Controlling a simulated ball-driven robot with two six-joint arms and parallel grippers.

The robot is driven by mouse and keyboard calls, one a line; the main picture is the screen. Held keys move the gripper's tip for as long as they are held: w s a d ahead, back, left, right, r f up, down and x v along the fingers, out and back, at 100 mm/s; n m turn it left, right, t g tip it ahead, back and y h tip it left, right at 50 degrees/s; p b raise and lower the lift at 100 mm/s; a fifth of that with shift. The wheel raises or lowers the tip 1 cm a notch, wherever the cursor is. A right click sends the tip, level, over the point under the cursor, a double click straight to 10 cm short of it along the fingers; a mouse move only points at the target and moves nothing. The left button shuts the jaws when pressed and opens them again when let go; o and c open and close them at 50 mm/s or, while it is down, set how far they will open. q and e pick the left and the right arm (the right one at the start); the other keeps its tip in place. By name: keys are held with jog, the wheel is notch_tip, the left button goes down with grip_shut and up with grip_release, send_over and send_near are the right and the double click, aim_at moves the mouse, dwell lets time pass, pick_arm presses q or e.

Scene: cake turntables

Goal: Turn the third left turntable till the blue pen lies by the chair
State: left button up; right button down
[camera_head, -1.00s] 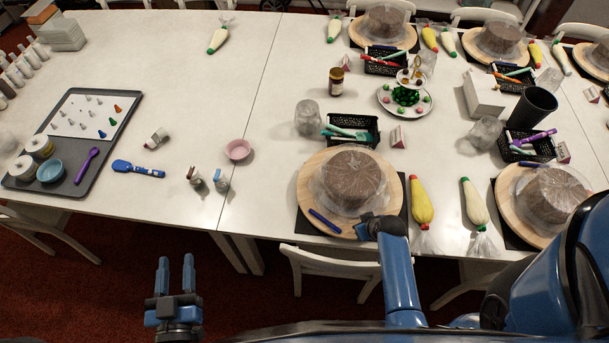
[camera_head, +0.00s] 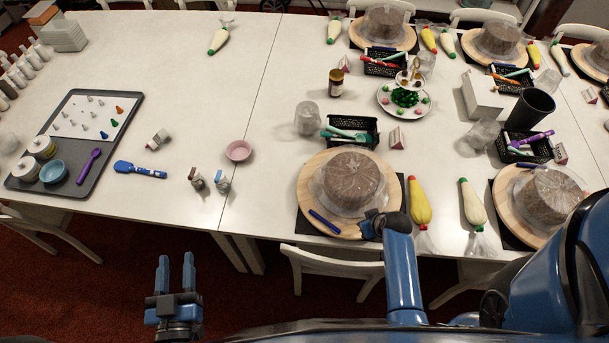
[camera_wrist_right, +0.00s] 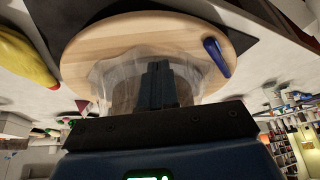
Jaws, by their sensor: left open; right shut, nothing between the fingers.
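A round wooden turntable (camera_head: 308,178) stands near the table's front edge, bearing a brown cake (camera_head: 350,180) in clear wrap. The blue pen (camera_head: 324,222) lies on its front-left rim, on the side of the white chair (camera_head: 330,262) below the table edge. In the right wrist view the turntable (camera_wrist_right: 100,45) and pen (camera_wrist_right: 216,57) show too. My right gripper (camera_head: 374,224) is shut and empty at the turntable's front-right rim; whether it touches the wood I cannot tell. In the wrist view its fingers (camera_wrist_right: 158,72) hide part of the cake. My left gripper (camera_head: 176,274) is open and empty, off the table.
Yellow (camera_head: 419,204) and white (camera_head: 473,204) piping bags lie right of the turntable. A second turntable (camera_head: 507,205) with a cake stands further right, partly behind my arm. A black basket (camera_head: 350,131) stands behind the turntable. The table left of it is mostly clear near a pink bowl (camera_head: 238,150).

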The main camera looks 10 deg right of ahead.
jog(key=a, duration=0.7)
jog(key=w+a, duration=0.2)
jog(key=w+a+b, duration=0.1)
jog(key=w+a, duration=0.2)
jog(key=shift+a+f, duration=0.15)
jog(key=shift+a, duration=0.1)
jog(key=shift+f+b, duration=0.15)
jog(key=shift+b, duration=0.15)
